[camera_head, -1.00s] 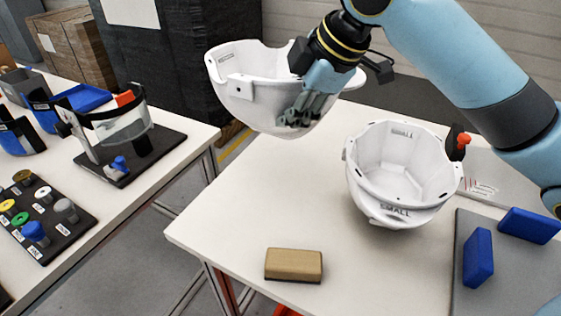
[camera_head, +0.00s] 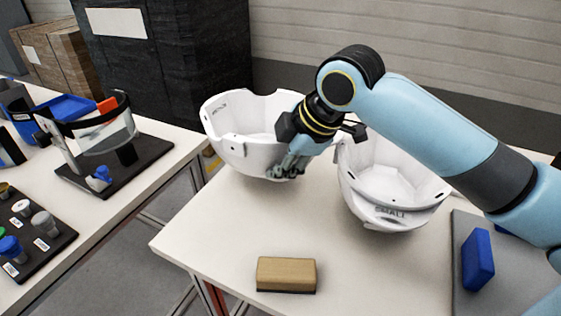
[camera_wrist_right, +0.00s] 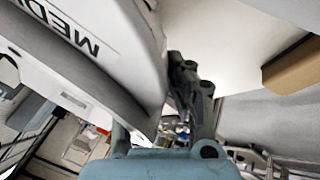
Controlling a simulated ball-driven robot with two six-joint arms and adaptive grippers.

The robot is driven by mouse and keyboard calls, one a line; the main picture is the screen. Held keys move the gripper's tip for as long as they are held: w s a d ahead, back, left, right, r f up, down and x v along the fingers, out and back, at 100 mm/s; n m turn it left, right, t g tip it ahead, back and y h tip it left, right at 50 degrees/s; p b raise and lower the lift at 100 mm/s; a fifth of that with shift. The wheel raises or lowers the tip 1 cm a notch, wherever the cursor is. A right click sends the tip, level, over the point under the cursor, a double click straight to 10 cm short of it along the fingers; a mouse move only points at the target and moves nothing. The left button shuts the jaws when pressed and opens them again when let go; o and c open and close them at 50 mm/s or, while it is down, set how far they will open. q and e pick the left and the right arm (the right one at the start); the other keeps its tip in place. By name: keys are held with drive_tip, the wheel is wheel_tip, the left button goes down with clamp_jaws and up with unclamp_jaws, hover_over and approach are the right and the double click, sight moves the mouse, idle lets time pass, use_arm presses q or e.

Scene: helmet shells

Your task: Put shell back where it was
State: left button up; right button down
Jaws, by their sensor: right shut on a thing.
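A white helmet shell (camera_head: 240,139) is in my right gripper (camera_head: 287,166), at the left end of the white table in the head view. My right gripper is shut on the shell's rim side. Whether the shell touches the table cannot be told. In the right wrist view the shell (camera_wrist_right: 85,50) fills the upper left, with part of a label "MED" showing, beside the gripper fingers (camera_wrist_right: 180,115). A second white shell (camera_head: 385,190), marked "SMALL", sits on the table to the right, partly hidden by my right arm. My left gripper is not in view.
A tan block (camera_head: 287,274) lies near the table's front edge; it also shows in the wrist view (camera_wrist_right: 292,66). A blue block (camera_head: 477,260) lies on a grey mat (camera_head: 505,285) at right. A second table (camera_head: 120,215) at left holds a visor stand (camera_head: 100,140) and a tray of knobs (camera_head: 35,245).

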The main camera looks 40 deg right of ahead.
drive_tip(key=shift+f, duration=0.55)
drive_tip(key=c, duration=1.3)
unclamp_jaws()
drive_tip(key=shift+o, duration=0.2)
drive_tip(key=shift+r, duration=0.3)
drive_tip(key=a+p+v, duration=0.1)
drive_tip(key=p+v, duration=0.1)
drive_tip(key=v, duration=1)
drive_tip(key=shift+d+r+p, duration=0.3)
drive_tip(key=shift+d+p, duration=0.1)
drive_tip(key=shift+d, duration=0.05)
